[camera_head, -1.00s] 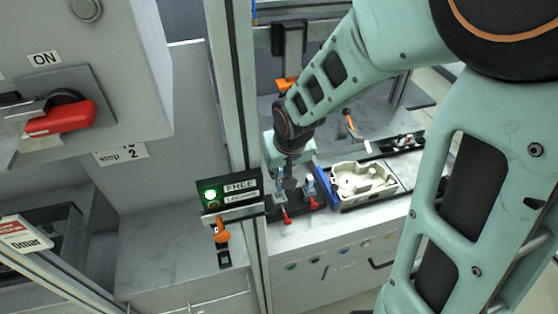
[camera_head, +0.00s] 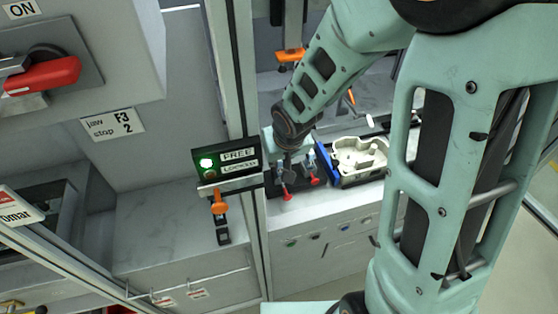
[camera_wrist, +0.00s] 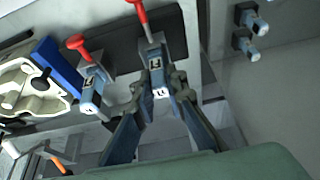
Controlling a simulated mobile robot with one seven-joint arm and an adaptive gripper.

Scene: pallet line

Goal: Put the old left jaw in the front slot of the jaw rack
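Two blue-grey jaw-like blocks with red levers sit on a dark base. In the wrist view one block (camera_wrist: 154,68) lies at top centre, and the other (camera_wrist: 90,92) is to its left. Both carry small pale labels, too small to read surely. My gripper (camera_wrist: 162,88) has its two fingers on either side of the centre block's near end. Whether they press on it cannot be told. In the head view my gripper (camera_head: 286,172) points down at these blocks, its fingertips hard to make out. I cannot identify the jaw rack or its front slot.
A cream casting (camera_head: 358,158) stands right of the blocks, beside a blue plate (camera_head: 324,162). A FREE/LOCKED sign (camera_head: 226,162) with a lit green lamp and an orange-handled latch (camera_head: 218,205) are at the left.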

